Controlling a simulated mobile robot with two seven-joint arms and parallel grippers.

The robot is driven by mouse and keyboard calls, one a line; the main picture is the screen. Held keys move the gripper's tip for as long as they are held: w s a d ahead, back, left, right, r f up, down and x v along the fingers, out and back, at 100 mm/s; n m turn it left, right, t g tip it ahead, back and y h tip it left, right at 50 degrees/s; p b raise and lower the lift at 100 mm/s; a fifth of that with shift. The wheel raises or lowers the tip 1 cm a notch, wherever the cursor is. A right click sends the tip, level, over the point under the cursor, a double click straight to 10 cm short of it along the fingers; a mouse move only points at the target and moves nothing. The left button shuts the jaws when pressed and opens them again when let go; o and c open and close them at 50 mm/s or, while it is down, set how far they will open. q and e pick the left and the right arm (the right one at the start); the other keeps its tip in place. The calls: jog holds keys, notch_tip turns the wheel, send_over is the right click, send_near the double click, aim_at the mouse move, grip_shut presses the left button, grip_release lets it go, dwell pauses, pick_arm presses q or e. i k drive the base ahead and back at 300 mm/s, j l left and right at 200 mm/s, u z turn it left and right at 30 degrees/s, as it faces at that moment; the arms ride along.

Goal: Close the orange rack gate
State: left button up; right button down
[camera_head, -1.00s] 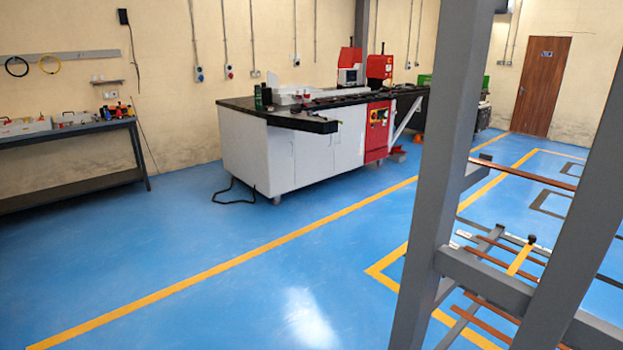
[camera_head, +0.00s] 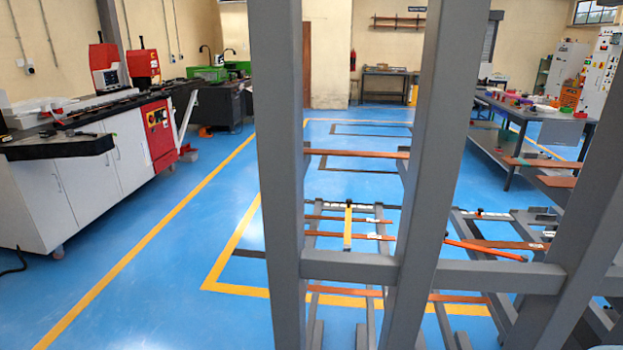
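An orange bar (camera_head: 485,250), likely the orange rack gate, shows right of centre behind the grey uprights. It slants from near a grey upright down to the right, close to copper-coloured strips on the rack (camera_head: 510,280). Whether it is latched at either end cannot be told. A separate yellow bar (camera_head: 348,228) with a dark top end crosses the strips in the bay to its left. Neither of my grippers is in view.
Grey uprights (camera_head: 279,180) and a crossbar (camera_head: 350,266) stand close in front. A red and white machine bench (camera_head: 125,150) is at left, and a cluttered table (camera_head: 515,115) at right. Blue floor (camera_head: 150,240) is clear between bench and rack.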

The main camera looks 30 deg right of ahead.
aim_at(524, 259)
jog(key=i+j+z, duration=0.25)
jog(key=z, duration=0.2)
jog(key=i+j+z, duration=0.15)
jog(key=j+z, duration=0.3)
jog(key=l, duration=0.1)
